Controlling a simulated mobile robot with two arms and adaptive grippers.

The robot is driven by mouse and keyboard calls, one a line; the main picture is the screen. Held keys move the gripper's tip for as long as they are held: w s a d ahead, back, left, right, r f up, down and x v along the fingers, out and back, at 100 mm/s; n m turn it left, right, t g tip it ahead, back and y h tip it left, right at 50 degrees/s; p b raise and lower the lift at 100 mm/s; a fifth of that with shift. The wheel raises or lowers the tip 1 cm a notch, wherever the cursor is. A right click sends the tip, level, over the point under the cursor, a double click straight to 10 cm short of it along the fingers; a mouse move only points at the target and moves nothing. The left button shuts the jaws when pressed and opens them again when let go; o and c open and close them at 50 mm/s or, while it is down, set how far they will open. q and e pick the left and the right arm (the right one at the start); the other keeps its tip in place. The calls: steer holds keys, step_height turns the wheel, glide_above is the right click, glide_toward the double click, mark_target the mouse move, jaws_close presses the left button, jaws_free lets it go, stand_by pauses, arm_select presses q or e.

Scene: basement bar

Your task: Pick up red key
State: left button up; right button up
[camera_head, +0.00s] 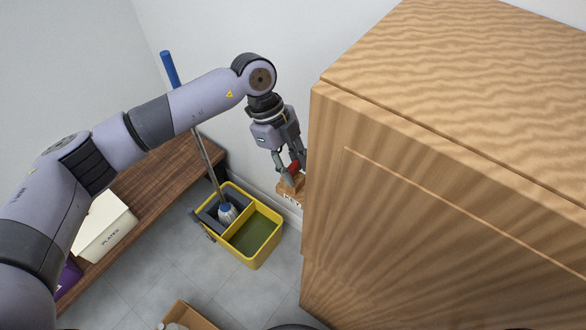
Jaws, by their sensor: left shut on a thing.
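The red key (293,167) shows as a small red piece between the fingers of my left gripper (291,176). My left gripper points down and is shut on it, beside the left side of the wooden cabinet. Just below the fingertips is a small light-wood key holder (289,190) with dark lettering, partly hidden by the cabinet edge. I cannot tell whether the key still touches the holder. My right gripper is not in view.
A large wooden cabinet (450,180) fills the right side. A yellow mop bucket (262,254) with a blue-handled mop (171,72) stands on the grey tiled floor. A brown bench (170,178) holds a white box (103,228). An open cardboard box (186,312) is at the bottom.

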arm_select(q)
steer(key=c, duration=0.4)
steer(key=shift+r, duration=0.15)
